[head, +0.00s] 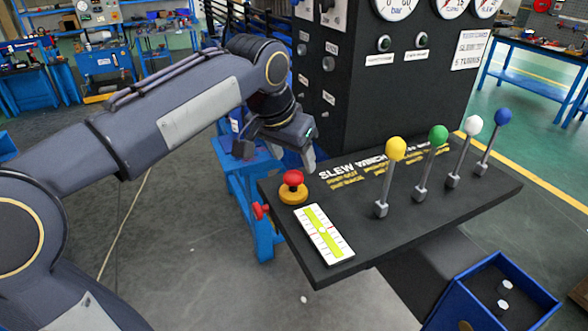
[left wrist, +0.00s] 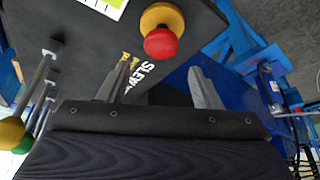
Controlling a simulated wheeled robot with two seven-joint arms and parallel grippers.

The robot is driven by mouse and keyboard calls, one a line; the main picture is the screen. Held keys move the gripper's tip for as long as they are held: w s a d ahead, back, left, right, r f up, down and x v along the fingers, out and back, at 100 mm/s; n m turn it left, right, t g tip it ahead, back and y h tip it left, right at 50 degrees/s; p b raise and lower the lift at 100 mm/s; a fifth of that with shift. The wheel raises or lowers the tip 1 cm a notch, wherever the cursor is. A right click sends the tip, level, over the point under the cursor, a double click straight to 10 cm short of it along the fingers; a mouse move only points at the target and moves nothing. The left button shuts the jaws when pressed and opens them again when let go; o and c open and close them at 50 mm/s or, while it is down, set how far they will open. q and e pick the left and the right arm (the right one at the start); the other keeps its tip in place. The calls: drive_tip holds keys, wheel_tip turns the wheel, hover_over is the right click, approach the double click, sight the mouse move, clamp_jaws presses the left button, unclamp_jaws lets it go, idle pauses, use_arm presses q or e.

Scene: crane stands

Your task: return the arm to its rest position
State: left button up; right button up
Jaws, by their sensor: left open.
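My left arm (head: 190,115) reaches in from the left in the head view, bent at the elbow. Its gripper (head: 303,155) hangs over the far left edge of the black control panel, past the red mushroom button (head: 292,178) on its yellow base. In the left wrist view my left gripper (left wrist: 158,80) has its two fingers spread apart with nothing between them. The red button (left wrist: 165,42) shows beyond the fingers there, apart from them. My right gripper is in neither view.
The black panel (head: 430,210) carries levers with yellow (head: 396,149), green (head: 438,134), white (head: 473,125) and blue (head: 502,116) knobs. A white-and-yellow level gauge (head: 324,234) lies at its front left. A dark gauge cabinet (head: 345,85) rises behind. A blue bin (head: 465,300) stands lower right.

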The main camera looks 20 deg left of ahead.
use_arm(q)
wheel_tip(320, 180, up, 3)
drive_tip(key=shift+f+p, duration=0.1)
drive_tip(key=shift+p, duration=0.85)
drive_tip(key=shift+f, duration=0.1)
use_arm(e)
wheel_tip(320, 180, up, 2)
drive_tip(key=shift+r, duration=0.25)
use_arm(q)
drive_tip(key=shift+s, duration=0.1)
drive_tip(key=s+d+f+n+t+h+b, duration=0.1)
drive_tip(key=s+d+f+n+h, duration=0.1)
drive_tip(key=s+f, duration=1.6)
drive_tip(key=s+n+h, duration=0.1)
drive_tip(key=s, duration=0.2)
drive_tip(key=shift+s+d+f+n+b, duration=0.15)
drive_tip(key=shift+s+d+n+b, duration=0.05)
drive_tip(key=shift+s+n+b, duration=0.2)
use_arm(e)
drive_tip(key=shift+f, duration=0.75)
